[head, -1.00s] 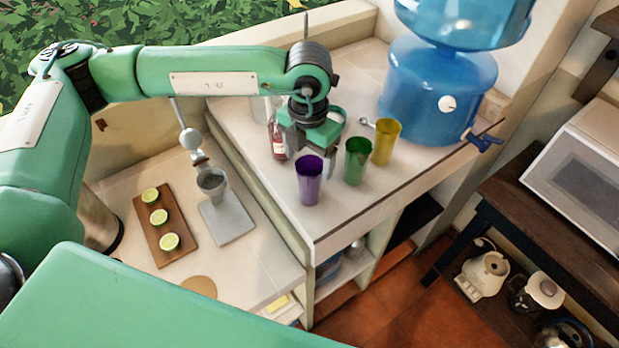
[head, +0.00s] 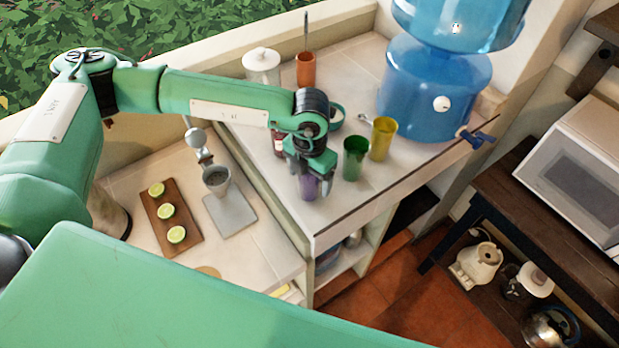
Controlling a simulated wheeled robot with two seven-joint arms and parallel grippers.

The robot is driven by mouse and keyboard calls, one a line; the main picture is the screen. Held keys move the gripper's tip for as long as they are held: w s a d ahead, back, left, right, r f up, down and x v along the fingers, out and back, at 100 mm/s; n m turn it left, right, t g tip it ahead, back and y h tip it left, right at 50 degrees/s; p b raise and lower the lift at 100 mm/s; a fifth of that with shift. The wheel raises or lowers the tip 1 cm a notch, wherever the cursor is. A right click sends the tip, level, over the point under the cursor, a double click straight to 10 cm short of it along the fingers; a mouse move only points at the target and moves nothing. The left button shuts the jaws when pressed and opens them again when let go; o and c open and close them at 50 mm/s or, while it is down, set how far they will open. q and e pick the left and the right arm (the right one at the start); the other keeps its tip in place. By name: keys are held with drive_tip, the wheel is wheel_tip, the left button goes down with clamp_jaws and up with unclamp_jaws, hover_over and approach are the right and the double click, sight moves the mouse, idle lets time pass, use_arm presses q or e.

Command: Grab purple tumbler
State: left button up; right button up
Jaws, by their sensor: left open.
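The purple tumbler (head: 309,191) stands upright near the front edge of the raised white counter. My left gripper (head: 312,180) is right over it, pointing down, with its fingers open at the tumbler's upper part. The gripper hides the tumbler's rim, and I cannot tell whether the fingers touch it. A green tumbler (head: 355,160) stands just to the right of the gripper, and a yellow tumbler (head: 382,139) is farther right. My right gripper is not in view.
A blue water dispenser (head: 436,90) stands at the counter's back right. A bottle (head: 279,143) is partly hidden behind my arm. A board with lime halves (head: 170,215) lies on the lower counter.

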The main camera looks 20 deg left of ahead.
use_arm(q)
drive_tip(key=c, duration=1.3)
drive_tip(key=shift+o, duration=0.2)
drive_tip(key=shift+r, duration=0.2)
